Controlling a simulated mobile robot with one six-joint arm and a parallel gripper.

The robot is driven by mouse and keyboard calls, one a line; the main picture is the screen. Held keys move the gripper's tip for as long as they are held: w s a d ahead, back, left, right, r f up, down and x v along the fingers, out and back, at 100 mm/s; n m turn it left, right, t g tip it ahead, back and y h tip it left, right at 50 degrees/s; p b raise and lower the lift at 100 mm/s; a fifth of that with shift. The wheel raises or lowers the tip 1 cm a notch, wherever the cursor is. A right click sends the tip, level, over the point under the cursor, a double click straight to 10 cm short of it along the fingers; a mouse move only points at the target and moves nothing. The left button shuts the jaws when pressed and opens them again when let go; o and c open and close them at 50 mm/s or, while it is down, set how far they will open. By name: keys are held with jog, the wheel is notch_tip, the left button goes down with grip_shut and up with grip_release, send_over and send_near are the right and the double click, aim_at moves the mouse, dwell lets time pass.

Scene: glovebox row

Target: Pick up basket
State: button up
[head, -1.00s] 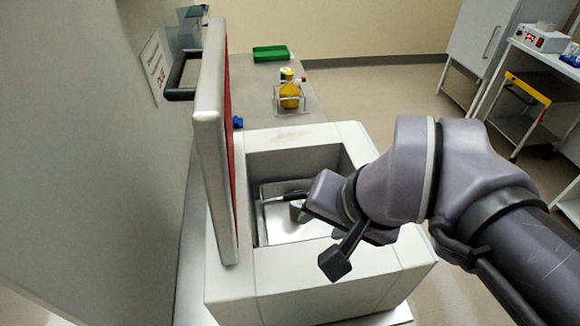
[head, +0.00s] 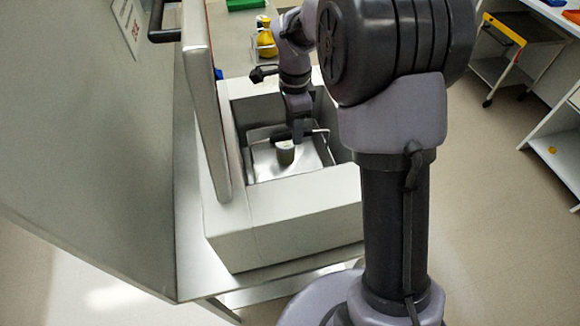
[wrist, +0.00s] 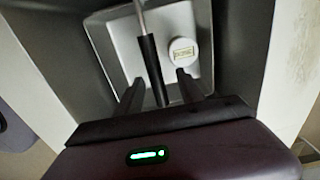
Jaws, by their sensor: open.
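The basket (head: 262,165) is a shiny metal tray with a raised handle. It sits inside the open white box, and also shows in the wrist view (wrist: 126,48). A small white-capped container (head: 285,155) stands in it, also visible in the wrist view (wrist: 183,50). My gripper (head: 298,138) points down into the box at the handle. In the wrist view my gripper (wrist: 160,92) is open, with the black handle grip (wrist: 152,68) running between its two fingers. It does not look clamped. Part of the handle is hidden by my gripper in the head view.
The white box (head: 280,220) has high walls close around the basket. Its raised lid (head: 200,100) stands on the left, beside a large grey panel (head: 90,150). A yellow bottle (head: 265,40) and a green tray (head: 245,4) are behind on the bench.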

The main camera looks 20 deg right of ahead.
jog(key=f+b, duration=0.1)
jog(key=f, duration=0.3)
jog(key=a+f+b, duration=0.1)
jog(key=shift+s+f+b, duration=0.25)
jog(key=shift+f+b, duration=0.1)
jog(key=shift+f, duration=0.05)
jog(key=shift+r, duration=0.15)
jog(key=shift+c, duration=0.7)
grip_shut()
